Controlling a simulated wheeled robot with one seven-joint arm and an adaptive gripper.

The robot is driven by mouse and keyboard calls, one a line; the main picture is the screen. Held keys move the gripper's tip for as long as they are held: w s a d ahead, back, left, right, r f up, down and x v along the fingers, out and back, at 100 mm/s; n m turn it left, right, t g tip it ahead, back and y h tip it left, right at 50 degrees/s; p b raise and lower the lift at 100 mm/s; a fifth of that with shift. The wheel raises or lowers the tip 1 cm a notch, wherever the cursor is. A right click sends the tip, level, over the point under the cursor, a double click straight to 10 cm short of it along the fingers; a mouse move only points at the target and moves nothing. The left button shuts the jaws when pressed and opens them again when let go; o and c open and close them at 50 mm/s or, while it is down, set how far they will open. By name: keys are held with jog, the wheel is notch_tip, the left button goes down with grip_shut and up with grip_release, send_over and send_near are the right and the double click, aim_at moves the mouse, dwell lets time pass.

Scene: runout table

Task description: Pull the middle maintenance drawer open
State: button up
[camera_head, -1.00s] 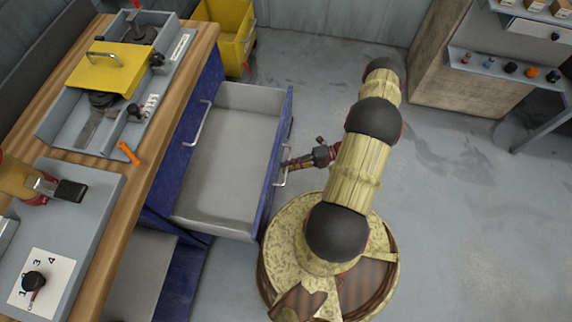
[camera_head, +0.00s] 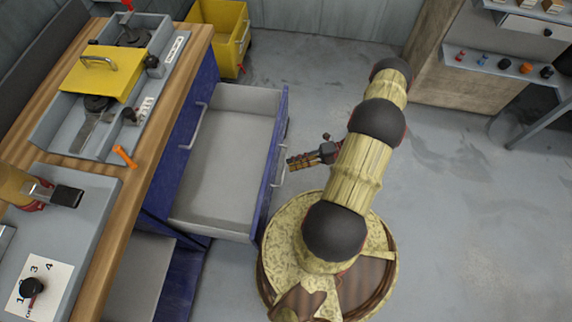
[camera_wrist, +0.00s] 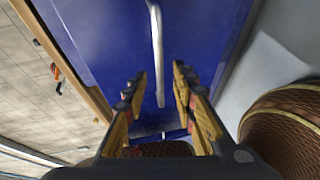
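A blue-fronted drawer (camera_head: 225,160) with a grey inside stands pulled well out of the blue cabinet; it is empty. Its silver bar handle (camera_head: 279,163) is on the outer face of its front. In the wrist view the handle (camera_wrist: 157,50) runs up a blue front (camera_wrist: 105,40), ahead of and between the finger lines. My gripper (camera_head: 291,162) is just right of the handle in the head view, with a small gap. In the wrist view my gripper (camera_wrist: 158,88) has its fingers apart with nothing held.
Another silver handle (camera_head: 194,127) is on the cabinet face behind the drawer. A wooden worktop (camera_head: 145,160) with grey fixtures lies left. A yellow bin (camera_head: 222,38) stands beyond the drawer. A grey shelf unit (camera_head: 500,63) is at upper right. The floor (camera_head: 470,230) on the right is clear.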

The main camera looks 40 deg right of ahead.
jog(key=v, duration=0.7)
jog(key=shift+s+d, duration=0.2)
jog(key=shift+d, duration=0.05)
jog(key=shift+r, duration=0.1)
